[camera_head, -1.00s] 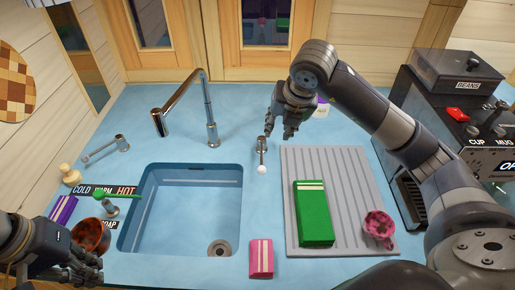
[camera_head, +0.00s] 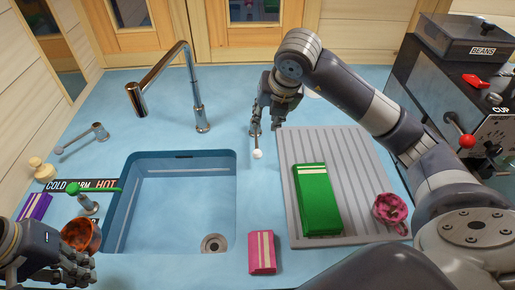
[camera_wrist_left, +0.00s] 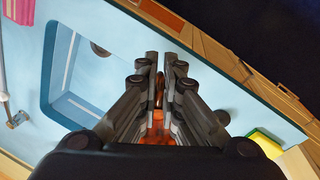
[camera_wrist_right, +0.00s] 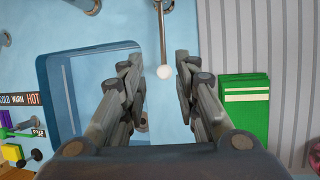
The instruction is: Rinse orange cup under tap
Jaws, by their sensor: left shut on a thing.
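The orange cup (camera_head: 82,235) is at the sink's near left corner in the head view. My left gripper (camera_head: 80,268) is shut on it; in the left wrist view the cup (camera_wrist_left: 157,130) shows between the fingers. The chrome tap (camera_head: 200,120) stands behind the sink (camera_head: 180,195), its spout bent over to the left. A lever with a white knob (camera_head: 257,154) stands to the right of the tap. My right gripper (camera_wrist_right: 159,70) is open, with the lever and white knob (camera_wrist_right: 164,72) between its fingers in the right wrist view; contact cannot be told.
A ribbed grey drainboard (camera_head: 345,170) holds a green box (camera_head: 318,200) and a pink patterned cup (camera_head: 390,210). A pink box (camera_head: 262,252) is near the front. A soap dispenser with a green top (camera_head: 88,196) stands left of the sink. The basin is empty.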

